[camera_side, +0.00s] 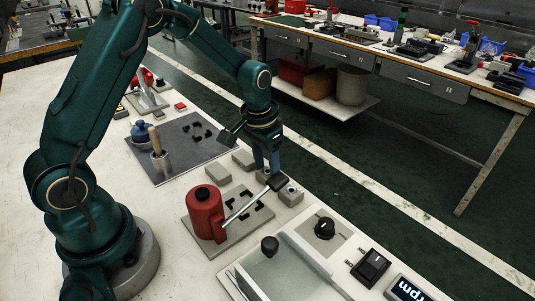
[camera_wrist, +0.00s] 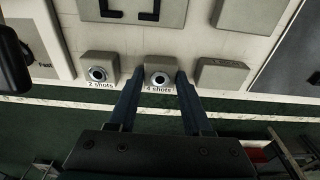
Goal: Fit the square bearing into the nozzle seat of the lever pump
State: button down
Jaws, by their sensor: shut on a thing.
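My gripper (camera_wrist: 160,78) points down with its two fingers on either side of a grey square block with a ringed round hole, the square bearing (camera_wrist: 161,66), above the label "4 shots". The lever pump is a red cylinder (camera_side: 204,208) on a grey plate (camera_side: 230,238), with a lever (camera_side: 246,204) slanting up right. Black corner pieces (camera_side: 244,196) on the plate appear to frame the nozzle seat, which looks empty.
A similar ringed block (camera_side: 291,194), labelled "2 shots" (camera_wrist: 98,69), stands to one side of the held block; a plain grey block (camera_wrist: 221,74) stands to the other. A dark plate (camera_side: 168,165) with a blue-capped part and a glass-covered fixture (camera_side: 284,274) flank the pump.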

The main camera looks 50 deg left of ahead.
aim_at(262, 170)
jog(key=shift+r, duration=0.55)
jog(key=r, duration=0.2)
jog(key=a+r, duration=0.1)
jog(key=shift+s+r, duration=0.2)
jog(key=shift+r, duration=0.2)
jog(key=s+a+r, duration=0.5)
jog(key=a+r, duration=0.1)
jog(key=a, duration=0.3)
jog(key=s+d+r, duration=0.1)
jog(key=s+d, duration=0.2)
jog(key=s, duration=0.5)
jog(key=w+d+f, duration=0.1)
jog(key=d+f, duration=0.1)
jog(key=d, duration=0.1)
jog(key=w+d+f, duration=0.2)
jog(key=d, duration=0.2)
jog(key=w+d+f, duration=0.1)
jog(key=d+f, duration=0.1)
jog(key=d, duration=0.1)
jog(key=shift+w+d+f, duration=0.15)
jog(key=shift+f, duration=0.1)
jog(key=shift+d+f, duration=0.1)
jog(key=shift+f, duration=2)
jog(key=shift+f, duration=0.15)
